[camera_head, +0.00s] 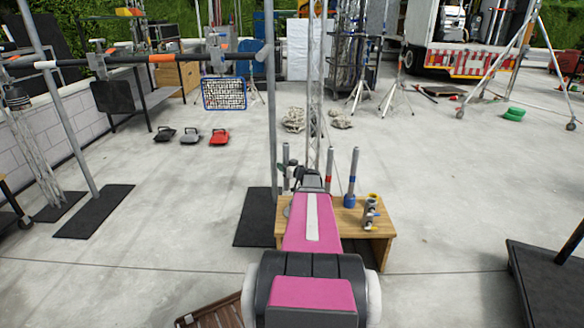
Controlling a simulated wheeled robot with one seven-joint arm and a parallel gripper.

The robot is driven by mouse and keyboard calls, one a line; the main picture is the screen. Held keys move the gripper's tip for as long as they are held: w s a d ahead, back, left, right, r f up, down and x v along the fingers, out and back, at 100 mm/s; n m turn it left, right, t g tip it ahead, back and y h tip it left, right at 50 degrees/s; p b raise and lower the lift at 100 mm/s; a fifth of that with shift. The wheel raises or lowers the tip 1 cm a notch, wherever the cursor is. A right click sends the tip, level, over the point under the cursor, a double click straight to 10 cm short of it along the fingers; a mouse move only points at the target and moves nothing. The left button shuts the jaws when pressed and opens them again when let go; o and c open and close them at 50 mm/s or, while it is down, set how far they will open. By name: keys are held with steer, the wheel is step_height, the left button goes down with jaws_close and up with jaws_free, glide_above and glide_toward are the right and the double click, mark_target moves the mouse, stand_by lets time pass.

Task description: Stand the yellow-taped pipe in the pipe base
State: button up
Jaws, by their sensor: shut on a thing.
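My gripper (297,178) is small and dark beyond the end of my pink arm, over the left part of a low wooden table. It is shut on what looks like a grey upright pipe (286,155) at its left side; my arm hides the lower part. I cannot make out yellow tape on this pipe. I cannot tell which item is the pipe base.
The wooden table (376,232) is partly hidden by my arm. A tall grey pole (272,100) rises close to its left from a black plate (255,228). A black platform (548,285) is at the right. Sandbags and tripods stand farther back; the floor between is clear.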

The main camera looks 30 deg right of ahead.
steer(key=d+f+m+h, duration=0.1)
steer(key=d+f, duration=0.4)
steer(key=f, duration=0.1)
steer(key=shift+w+f, duration=0.15)
steer(key=shift+f, duration=0.1)
stand_by(0.4)
steer(key=shift+f, duration=2.25)
stand_by(0.8)
steer(key=shift+f, duration=2.5)
steer(key=o, duration=1.1)
steer(key=v, duration=1.1)
steer(key=shift+f, duration=0.2)
